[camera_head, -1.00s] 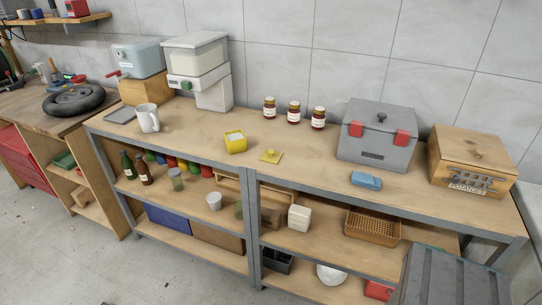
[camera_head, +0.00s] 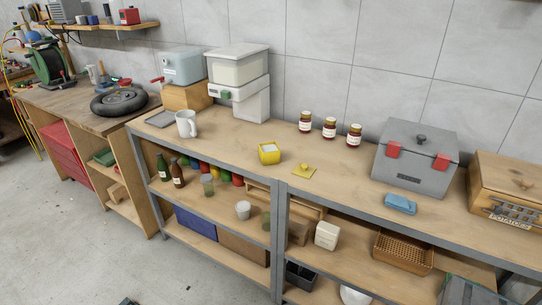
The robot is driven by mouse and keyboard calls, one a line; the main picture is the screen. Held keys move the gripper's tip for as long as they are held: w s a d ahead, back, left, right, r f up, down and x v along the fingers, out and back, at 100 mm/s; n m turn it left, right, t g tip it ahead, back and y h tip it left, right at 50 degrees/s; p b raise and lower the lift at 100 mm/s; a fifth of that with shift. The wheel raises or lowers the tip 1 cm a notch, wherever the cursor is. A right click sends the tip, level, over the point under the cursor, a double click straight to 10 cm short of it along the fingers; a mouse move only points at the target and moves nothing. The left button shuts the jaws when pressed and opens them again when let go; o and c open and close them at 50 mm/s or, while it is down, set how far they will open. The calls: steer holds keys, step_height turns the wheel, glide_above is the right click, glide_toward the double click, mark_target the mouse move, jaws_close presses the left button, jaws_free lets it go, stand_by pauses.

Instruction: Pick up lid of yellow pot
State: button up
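The yellow pot (camera_head: 269,154) stands open on the wooden top of the shelf bench, with something white inside it. Its small yellow lid (camera_head: 304,170), flat and square with a knob on top, lies on the bench top just right of the pot and apart from it. My gripper is not in view.
Three jars (camera_head: 329,128) stand behind the lid near the wall. A blue sponge-like block (camera_head: 400,203) and a grey box with red latches (camera_head: 415,158) are to the right. A white mug (camera_head: 186,124) stands to the left. The bench top around the lid is clear.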

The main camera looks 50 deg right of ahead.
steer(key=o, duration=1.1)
